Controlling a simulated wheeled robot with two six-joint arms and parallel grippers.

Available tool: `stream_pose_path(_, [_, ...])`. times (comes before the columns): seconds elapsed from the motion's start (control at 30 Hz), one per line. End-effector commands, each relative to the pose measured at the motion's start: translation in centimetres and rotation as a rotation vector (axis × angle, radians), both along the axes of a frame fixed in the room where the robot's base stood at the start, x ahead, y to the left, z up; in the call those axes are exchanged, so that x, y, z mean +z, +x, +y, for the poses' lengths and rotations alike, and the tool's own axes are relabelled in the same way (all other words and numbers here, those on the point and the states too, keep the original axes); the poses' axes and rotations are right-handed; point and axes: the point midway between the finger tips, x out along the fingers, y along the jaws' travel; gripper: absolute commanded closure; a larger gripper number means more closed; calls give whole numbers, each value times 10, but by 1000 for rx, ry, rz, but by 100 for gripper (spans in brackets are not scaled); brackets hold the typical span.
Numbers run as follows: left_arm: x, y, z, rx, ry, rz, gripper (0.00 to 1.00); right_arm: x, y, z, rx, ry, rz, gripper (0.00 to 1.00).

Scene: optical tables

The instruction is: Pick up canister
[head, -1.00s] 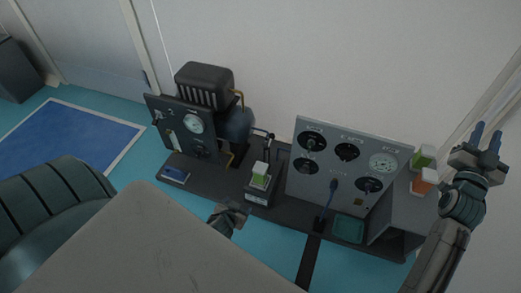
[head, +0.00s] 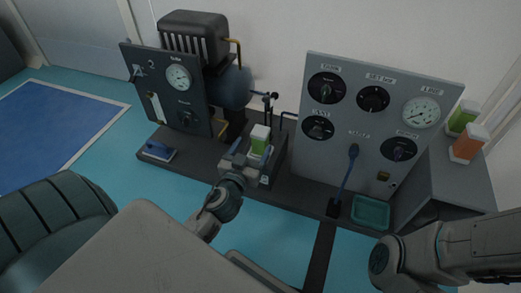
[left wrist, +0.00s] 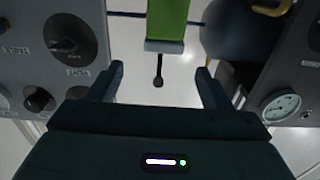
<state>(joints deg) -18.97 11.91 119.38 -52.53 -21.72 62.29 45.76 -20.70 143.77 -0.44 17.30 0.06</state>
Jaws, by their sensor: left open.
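A green canister with a white top (head: 260,141) stands upright in a dark holder on the bench between the two panels. It also shows in the left wrist view as a green and white body (left wrist: 167,22) at the top edge, ahead of the gap between my fingers. My left gripper (head: 246,153) is close in front of the canister, just left of it.
Another green canister (head: 463,117) and an orange canister (head: 468,144) stand on the cabinet at right. A grey dial panel (head: 375,120), a blue-handled lever (head: 347,180) and a teal tray (head: 371,211) are right of the holder. A dark gauge panel (head: 170,95) stands left.

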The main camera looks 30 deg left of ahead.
Motion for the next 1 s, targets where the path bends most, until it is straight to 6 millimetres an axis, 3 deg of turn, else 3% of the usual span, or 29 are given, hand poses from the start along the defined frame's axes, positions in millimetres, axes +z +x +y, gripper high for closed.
stream_pose_path(0.23, [1,37,9,0,2,-5,27,-3,-1,0,0,1,-4,71])
stream_pose_path(0.43, [0,52,13,0,0,-2,27,-5,-1,0,0,0,-3,71])
stream_pose_path(0.7, [-8,86,25,0,1,-5,27,-22,0,0,2,0,-1,71])
stream_pose_path(1.0, [-7,100,28,0,0,-1,27,-24,0,0,2,0,0,71])
